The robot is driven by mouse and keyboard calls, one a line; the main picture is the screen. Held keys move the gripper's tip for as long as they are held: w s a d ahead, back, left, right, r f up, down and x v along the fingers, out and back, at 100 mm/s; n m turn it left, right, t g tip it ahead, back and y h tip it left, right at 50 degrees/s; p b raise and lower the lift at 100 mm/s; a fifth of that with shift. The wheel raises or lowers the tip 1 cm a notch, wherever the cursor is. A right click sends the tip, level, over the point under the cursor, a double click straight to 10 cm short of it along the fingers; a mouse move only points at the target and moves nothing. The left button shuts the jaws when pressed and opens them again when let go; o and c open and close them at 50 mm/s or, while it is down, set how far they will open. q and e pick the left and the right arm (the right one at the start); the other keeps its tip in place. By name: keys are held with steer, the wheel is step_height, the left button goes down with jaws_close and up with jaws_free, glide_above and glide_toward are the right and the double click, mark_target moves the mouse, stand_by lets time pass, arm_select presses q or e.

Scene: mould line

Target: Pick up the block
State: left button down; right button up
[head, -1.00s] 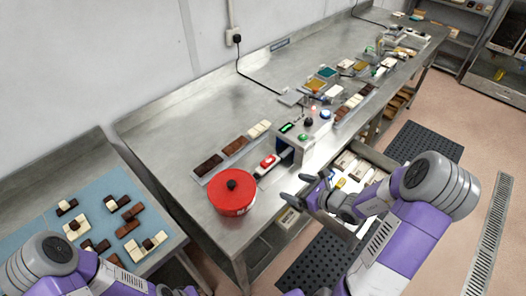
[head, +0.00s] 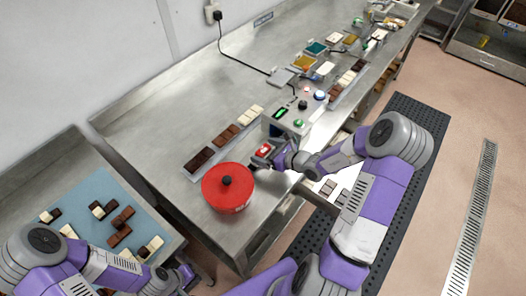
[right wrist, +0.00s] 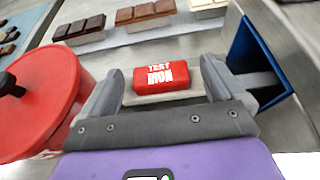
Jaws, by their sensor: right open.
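The block is red with white lettering (right wrist: 161,76) and lies on a pale support at the steel bench's front edge. In the head view the block (head: 263,150) is small, just behind the red lidded pot. My right gripper (right wrist: 160,84) is open, with one finger on each side of the block; I cannot tell whether either finger touches it. In the head view the right gripper (head: 272,156) partly covers the block's surroundings. My left gripper (head: 186,278) is low at the left, away from the block, and its jaw gap is unclear.
The red pot (head: 228,196) stands close left of my right gripper and also shows in the right wrist view (right wrist: 45,108). A grey device with a green display (head: 282,113) stands just behind. A blue mat (head: 85,190) holds chocolate pieces.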

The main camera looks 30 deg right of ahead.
steer(key=c, duration=1.2)
